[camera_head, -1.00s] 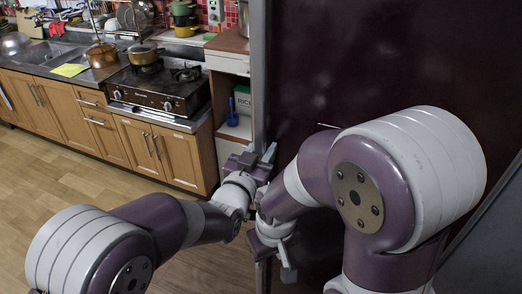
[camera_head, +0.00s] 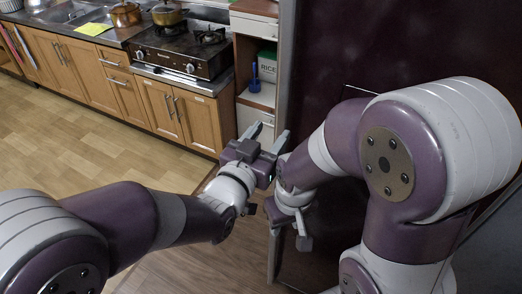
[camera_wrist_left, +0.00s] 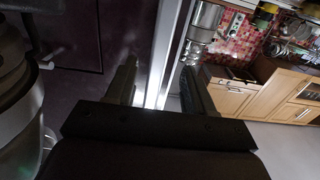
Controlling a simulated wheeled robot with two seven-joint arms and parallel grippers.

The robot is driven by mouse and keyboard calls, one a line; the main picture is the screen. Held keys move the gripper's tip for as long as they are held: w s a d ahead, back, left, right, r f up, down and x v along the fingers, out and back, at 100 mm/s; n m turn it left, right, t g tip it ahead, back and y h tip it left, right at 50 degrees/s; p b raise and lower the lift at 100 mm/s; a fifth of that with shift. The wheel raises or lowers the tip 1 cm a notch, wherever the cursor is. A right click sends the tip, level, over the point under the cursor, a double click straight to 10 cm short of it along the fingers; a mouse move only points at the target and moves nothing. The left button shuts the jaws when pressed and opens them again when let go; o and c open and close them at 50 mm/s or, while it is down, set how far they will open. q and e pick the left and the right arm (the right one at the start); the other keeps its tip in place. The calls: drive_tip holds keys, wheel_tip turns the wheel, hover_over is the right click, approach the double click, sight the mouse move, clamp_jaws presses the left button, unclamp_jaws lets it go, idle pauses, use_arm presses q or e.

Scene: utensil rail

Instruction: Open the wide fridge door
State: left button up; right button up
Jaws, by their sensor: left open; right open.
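The fridge front (camera_head: 340,45) is a large dark purple panel at the right of the head view, with a pale vertical edge on its left. It also fills the left of the left wrist view (camera_wrist_left: 85,85). My left gripper (camera_head: 269,136) is open in front of that edge. In the left wrist view the bright edge strip (camera_wrist_left: 163,55) runs between its two spread fingers; I cannot tell whether they touch it. My right gripper (camera_head: 288,224) is open, lower and close beside the left one, in front of the panel. My right arm hides part of the fridge.
A narrow shelf unit (camera_head: 255,30) with a RICE box (camera_head: 267,66) stands just left of the fridge. Farther left are a gas stove (camera_head: 180,55) and wooden cabinets (camera_head: 180,112). The wooden floor (camera_head: 90,130) is clear at the left.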

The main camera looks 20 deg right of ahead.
use_arm(q)
drive_tip(key=v, duration=0.3)
drive_tip(key=shift+s+a, duration=0.25)
drive_tip(key=shift+s, duration=0.05)
drive_tip(key=w+a+f+n+g+y, duration=0.25)
drive_tip(key=a+f+y, duration=0.3)
drive_tip(key=a, duration=0.45)
drive_tip(key=w+a+f+n+g+y, duration=0.1)
drive_tip(key=a+f+n+g+y, duration=0.15)
drive_tip(key=a+f+y, duration=0.6)
drive_tip(key=s+a+f+n+g, duration=0.3)
drive_tip(key=s+a+g, duration=0.3)
drive_tip(key=s+a, duration=0.5)
drive_tip(key=a+n, duration=0.1)
drive_tip(key=a, duration=0.2)
drive_tip(key=shift+a+h, duration=0.4)
